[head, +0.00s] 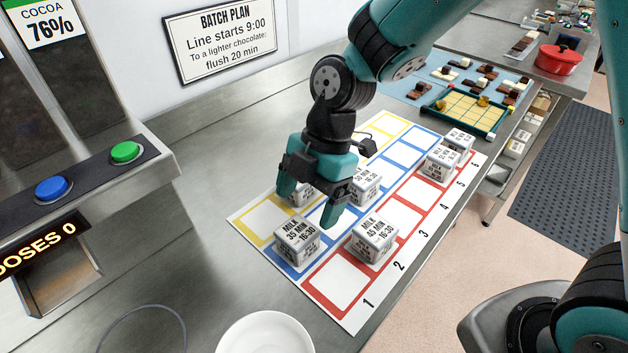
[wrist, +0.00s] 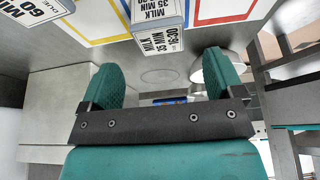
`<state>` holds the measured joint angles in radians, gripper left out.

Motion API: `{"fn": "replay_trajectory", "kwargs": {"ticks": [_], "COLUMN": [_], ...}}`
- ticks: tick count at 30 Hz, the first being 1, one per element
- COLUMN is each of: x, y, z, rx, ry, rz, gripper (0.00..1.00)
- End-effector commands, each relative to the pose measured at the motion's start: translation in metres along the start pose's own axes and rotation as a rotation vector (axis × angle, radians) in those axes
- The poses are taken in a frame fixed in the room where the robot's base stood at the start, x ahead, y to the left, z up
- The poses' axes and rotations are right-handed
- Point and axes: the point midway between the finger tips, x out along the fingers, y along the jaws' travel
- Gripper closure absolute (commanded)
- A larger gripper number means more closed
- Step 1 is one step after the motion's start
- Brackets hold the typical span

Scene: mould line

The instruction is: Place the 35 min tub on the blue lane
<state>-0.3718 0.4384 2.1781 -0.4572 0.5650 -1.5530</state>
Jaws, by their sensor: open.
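The 35 min tub (head: 297,242) is a pale box with a printed label reading MILK, 35 MIN. It stands upright in the near end of the blue lane (head: 274,263), close to cell 1. My gripper (head: 309,203) is open, just behind and above the tub in the head view, with nothing visible between its fingers. In the wrist view the tub (wrist: 160,40) lies beyond the open fingertips (wrist: 165,72), apart from them. Its underside contact is hidden.
A 45 min tub (head: 372,240) stands on the red lane (head: 318,300) to the right. Another tub (head: 366,186) and one partly hidden tub (head: 300,192) are beside my gripper. Two tubs (head: 440,162) stand farther up the red lane. A white bowl (head: 265,335) is at the front.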

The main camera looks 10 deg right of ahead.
Motion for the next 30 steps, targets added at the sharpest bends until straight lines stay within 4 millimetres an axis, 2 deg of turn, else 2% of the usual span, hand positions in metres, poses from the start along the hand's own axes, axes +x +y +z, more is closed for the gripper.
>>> {"fn": "replay_trajectory", "kwargs": {"ticks": [3,6,14,17,22,27,30], "x": [-0.021,-0.032,-0.046,-0.062,-0.093,-0.106,-0.108], "y": [0.001,0.001,-0.005,-0.021,-0.068,-0.113,-0.130], "z": [0.001,0.001,-0.003,-0.011,-0.030,-0.044,-0.049], "rx": [0.000,0.001,0.053,0.226,0.727,1.194,1.375], "ry": [-0.001,0.000,-0.003,-0.010,-0.002,0.039,0.064], "rz": [0.005,0.003,0.009,0.038,0.119,0.188,0.212], "gripper": [0.13,0.13,0.13,0.13,0.13,0.13,0.13]}}
